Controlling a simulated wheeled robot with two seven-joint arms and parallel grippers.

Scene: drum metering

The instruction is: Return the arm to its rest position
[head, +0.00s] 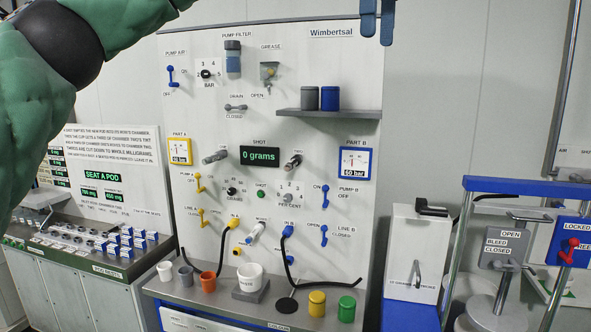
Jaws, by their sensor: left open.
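My left gripper (378,22) shows at the top edge, right of centre, with its two blue fingers pointing down and a gap between them. It is open and empty, in front of the upper right edge of the white drum-metering panel (275,110). My left arm, in a green sleeve with a black joint, fills the upper left. The link between that sleeve and the gripper is above the picture. My right gripper is not in view.
A shelf (330,113) holds a grey and a blue canister. The bench (190,293) carries cups, a white waste pot (249,277), and yellow and green jars. A blue-topped drum frame (520,187) stands at right. A pod console (100,250) stands at left.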

